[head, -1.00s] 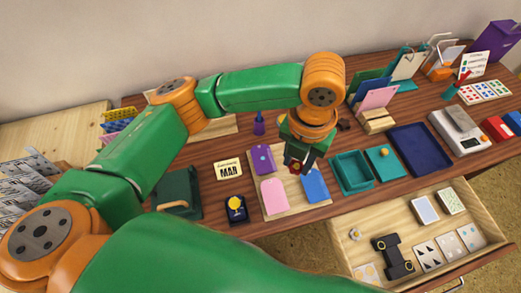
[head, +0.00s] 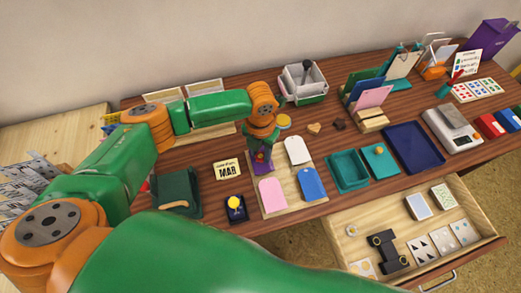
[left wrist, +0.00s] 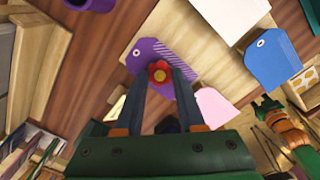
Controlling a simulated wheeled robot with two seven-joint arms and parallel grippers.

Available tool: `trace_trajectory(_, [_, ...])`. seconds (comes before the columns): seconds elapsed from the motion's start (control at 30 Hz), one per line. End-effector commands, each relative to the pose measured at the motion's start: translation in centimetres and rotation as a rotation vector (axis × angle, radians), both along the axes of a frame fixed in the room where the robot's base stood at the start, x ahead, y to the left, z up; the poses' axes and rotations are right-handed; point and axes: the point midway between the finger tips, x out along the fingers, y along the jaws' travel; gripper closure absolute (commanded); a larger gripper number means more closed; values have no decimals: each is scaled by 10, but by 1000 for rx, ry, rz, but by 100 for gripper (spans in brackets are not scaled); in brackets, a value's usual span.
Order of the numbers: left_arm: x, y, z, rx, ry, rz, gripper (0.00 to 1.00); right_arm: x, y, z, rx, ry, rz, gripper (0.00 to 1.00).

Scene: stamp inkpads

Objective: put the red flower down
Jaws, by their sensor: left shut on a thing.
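My left gripper (head: 261,160) is shut on the red flower (left wrist: 159,71), which shows between its fingertips in the left wrist view. The gripper is over the purple tag (left wrist: 150,55), at the upper left of the pale board (head: 287,181). Whether the flower touches the tag, I cannot tell. The arm hides part of the tag in the head view. A white tag (head: 298,151), a pink tag (head: 272,192) and a blue tag (head: 312,184) also lie on the board.
Left of the board are the MAR card (head: 228,170) and a dark pad with a yellow emblem (head: 235,209). Right of it are a teal tray (head: 347,172) and a navy tray (head: 413,148). An open drawer (head: 485,212) juts out at the front right.

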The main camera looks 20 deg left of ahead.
Motion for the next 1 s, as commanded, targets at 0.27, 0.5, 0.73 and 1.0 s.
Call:
trace_trajectory(0.27, [0, 0, -3, 0, 0, 0, 32, 0, 0, -2, 0, 0, 0, 55])
trace_trajectory(0.5, [0, 0, -2, 0, 0, 1, 32, 0, 0, -1, 0, 0, -1, 55])
trace_trajectory(0.73, [2, -1, 42, -2, -6, 0, 32, 0, 0, -3, 0, 0, -1, 55])
trace_trajectory(1.0, [1, -1, 108, -2, -3, 1, 32, 0, 0, -7, 1, 0, -1, 55])
